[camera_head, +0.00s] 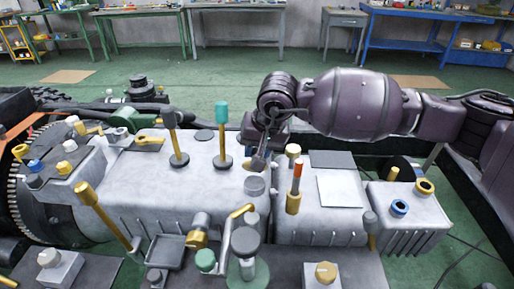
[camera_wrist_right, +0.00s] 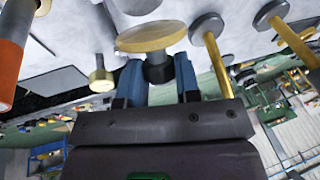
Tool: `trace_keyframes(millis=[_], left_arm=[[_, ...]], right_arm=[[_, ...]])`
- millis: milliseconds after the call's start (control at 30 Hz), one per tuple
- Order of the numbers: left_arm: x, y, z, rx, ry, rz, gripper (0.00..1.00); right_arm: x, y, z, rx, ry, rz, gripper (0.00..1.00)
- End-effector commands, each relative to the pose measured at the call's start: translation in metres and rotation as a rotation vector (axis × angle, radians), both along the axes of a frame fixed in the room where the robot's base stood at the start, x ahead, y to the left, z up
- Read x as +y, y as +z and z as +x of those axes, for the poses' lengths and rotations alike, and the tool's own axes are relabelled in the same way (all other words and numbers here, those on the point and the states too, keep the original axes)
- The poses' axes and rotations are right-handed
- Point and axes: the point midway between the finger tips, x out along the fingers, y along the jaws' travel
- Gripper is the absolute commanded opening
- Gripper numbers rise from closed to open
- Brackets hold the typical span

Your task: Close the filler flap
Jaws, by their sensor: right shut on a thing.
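My right gripper (camera_head: 258,158) reaches in from the right, above the pale grey housing. In the right wrist view, its two blue fingers (camera_wrist_right: 160,78) are shut on the dark stub of a round, tan-yellow disc (camera_wrist_right: 152,36), which looks like the filler flap. The disc's broad face is seen at a slant, just beyond the fingertips. In the head view the disc is mostly hidden by the gripper. My left gripper is not in view.
Two upright levers, one teal-topped (camera_head: 221,112) and one grey-topped (camera_head: 170,122), stand left of the gripper. An orange-tipped post (camera_head: 297,180) and a cream-topped knob (camera_head: 292,151) stand close on its right. A yellow-handled valve (camera_head: 240,212) is in front.

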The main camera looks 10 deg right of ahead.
Motion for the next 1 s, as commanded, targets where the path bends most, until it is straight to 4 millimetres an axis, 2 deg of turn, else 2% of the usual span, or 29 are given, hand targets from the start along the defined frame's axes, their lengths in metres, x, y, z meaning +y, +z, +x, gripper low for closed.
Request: trace_keyframes(millis=[67,100,267,633,767,1000], left_arm=[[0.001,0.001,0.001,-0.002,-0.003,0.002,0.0],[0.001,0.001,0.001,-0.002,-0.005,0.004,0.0],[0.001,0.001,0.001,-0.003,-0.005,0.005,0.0],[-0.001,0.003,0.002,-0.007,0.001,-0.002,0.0],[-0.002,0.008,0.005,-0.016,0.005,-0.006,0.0],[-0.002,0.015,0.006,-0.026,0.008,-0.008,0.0]], right_arm=[[0.0,0.001,0.001,-0.003,-0.002,0.0,0.0],[0.0,0.001,0.001,-0.002,-0.003,0.0,0.32],[0.0,0.001,0.001,-0.002,-0.001,0.0,0.56],[-0.001,0.006,-0.001,-0.001,-0.001,0.0,0.56],[-0.004,0.023,-0.005,-0.005,0.0,0.0,0.56],[-0.014,0.065,-0.016,-0.006,-0.002,0.001,0.56]])
